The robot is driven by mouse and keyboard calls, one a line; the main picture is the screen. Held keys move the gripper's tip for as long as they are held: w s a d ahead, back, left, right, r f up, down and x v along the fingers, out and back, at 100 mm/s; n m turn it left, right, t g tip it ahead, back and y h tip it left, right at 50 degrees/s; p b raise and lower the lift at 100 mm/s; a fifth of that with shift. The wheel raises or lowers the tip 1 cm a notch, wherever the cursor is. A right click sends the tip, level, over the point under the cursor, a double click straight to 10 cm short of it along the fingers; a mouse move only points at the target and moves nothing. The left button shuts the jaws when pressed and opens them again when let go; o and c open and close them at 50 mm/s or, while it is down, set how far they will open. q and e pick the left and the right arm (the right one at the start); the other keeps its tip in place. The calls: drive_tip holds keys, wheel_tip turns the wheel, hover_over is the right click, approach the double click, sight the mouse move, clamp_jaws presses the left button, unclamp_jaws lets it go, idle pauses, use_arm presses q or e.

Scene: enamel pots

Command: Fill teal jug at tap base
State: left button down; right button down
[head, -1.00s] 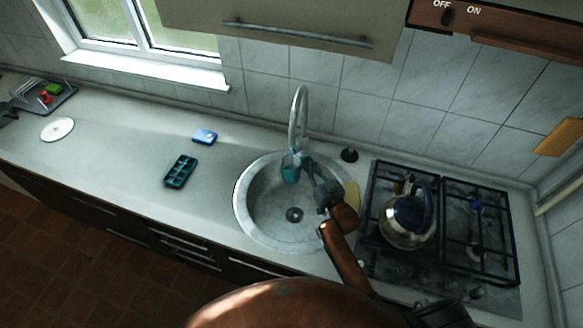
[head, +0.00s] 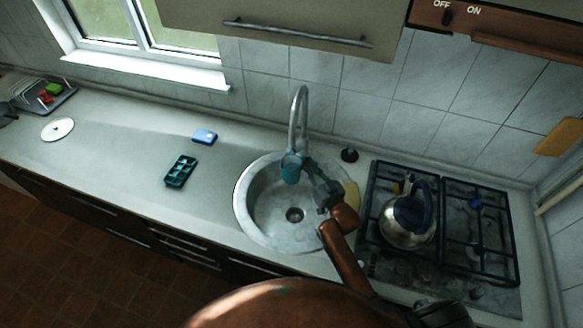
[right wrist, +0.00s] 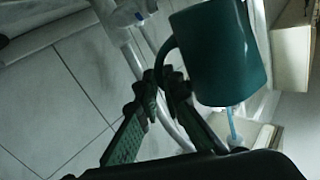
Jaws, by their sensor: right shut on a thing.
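The teal jug (head: 291,169) is held over the round sink (head: 262,226), under the tap (head: 299,112). My right gripper (head: 309,169) is shut on the jug from its right side. In the right wrist view the jug (right wrist: 222,52) shows large, and the gripper's fingers (right wrist: 165,88) close on its handle. A thin pale blue streak shows below the jug in that view; I cannot tell whether it is water. The inside of the jug is not clear. My left gripper is out of view.
A stove (head: 440,225) with a steel kettle (head: 408,220) stands right of the sink. A yellow cloth-like item (head: 351,196) lies at the sink's right rim. A dark teal tray (head: 180,171) and a blue sponge (head: 204,136) lie on the counter to the left.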

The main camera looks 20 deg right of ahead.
drive_tip(key=shift+r, duration=0.1)
idle(0.3)
